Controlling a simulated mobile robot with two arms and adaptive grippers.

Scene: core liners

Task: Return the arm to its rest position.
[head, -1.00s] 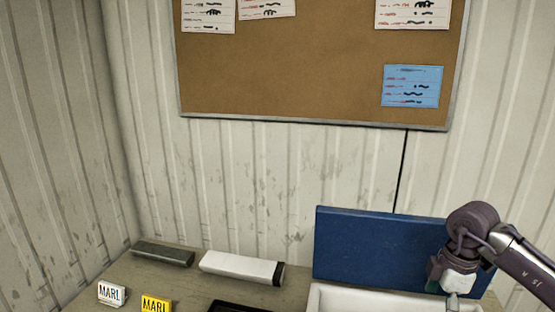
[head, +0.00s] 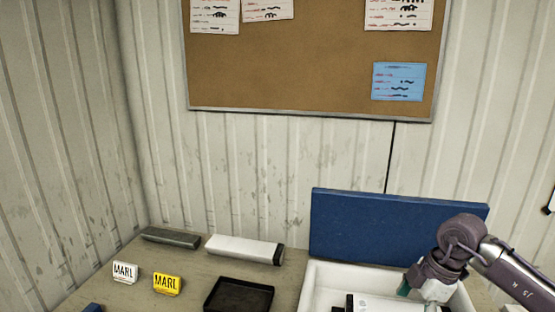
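My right arm comes in from the right, dark purple and silver. Its wrist and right gripper (head: 418,287) hang over the white bin (head: 320,279) at the lower right. The gripper has a white part and a green part. Its fingertips are not clear, so I cannot tell whether it is open or shut. A white piece with dark ends (head: 385,303) lies in the bin, cut off by the bottom edge, just below the gripper. My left gripper is not in view.
A blue panel (head: 390,226) stands behind the bin. On the table are a black tray (head: 240,308), a white bar with a dark end (head: 244,249), a dark grey bar (head: 171,238), a white MARL sign (head: 124,272) and a yellow MARL sign (head: 167,284). A corkboard (head: 290,70) hangs behind.

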